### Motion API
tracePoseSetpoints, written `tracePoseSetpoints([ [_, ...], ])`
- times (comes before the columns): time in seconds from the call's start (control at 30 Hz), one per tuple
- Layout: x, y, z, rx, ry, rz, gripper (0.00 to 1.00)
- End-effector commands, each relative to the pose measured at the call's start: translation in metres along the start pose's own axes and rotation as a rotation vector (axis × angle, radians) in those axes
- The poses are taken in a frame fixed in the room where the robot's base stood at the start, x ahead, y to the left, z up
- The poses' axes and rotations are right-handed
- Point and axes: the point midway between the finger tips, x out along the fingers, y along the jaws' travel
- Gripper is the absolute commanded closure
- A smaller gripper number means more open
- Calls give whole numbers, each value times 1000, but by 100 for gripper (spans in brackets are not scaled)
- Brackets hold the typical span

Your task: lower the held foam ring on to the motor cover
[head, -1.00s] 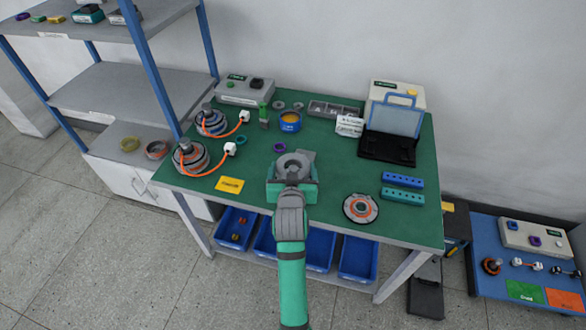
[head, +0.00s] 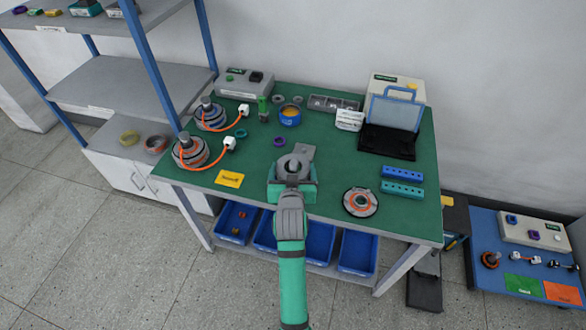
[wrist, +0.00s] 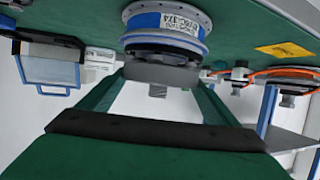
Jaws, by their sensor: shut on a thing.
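In the head view my gripper (head: 292,178) is over the front middle of the green table, with a grey rounded part at its tip. In the wrist view, which shows the table at the top, my two teal fingers converge on a grey block-like piece (wrist: 160,73), seemingly the foam ring seen edge-on. The motor (wrist: 168,20), a drum with a blue labelled band, is directly beyond it. Its black cover (wrist: 165,52) faces the grey piece. The two look very close; I cannot tell if they touch. A short threaded stub (wrist: 157,90) shows between the fingers.
Two motors (head: 190,152) with orange cables stand at the left. A round orange-and-grey part (head: 360,202) and blue blocks (head: 402,189) lie at the right. A blue tin (head: 289,116) and a yellow card (head: 229,179) are nearby.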

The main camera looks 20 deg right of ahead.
Motion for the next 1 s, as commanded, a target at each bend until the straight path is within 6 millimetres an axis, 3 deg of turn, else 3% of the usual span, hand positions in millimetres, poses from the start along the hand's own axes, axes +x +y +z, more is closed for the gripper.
tracePoseSetpoints([
  [0.6, 2, 0, 4, 0, 0, 0, 37],
  [0.63, 2, 0, 4, 0, 0, 0, 14],
  [0.7, 2, 0, 4, 0, 0, 0, 0],
  [1.0, -1, 0, 4, 0, 0, 0, 0],
])
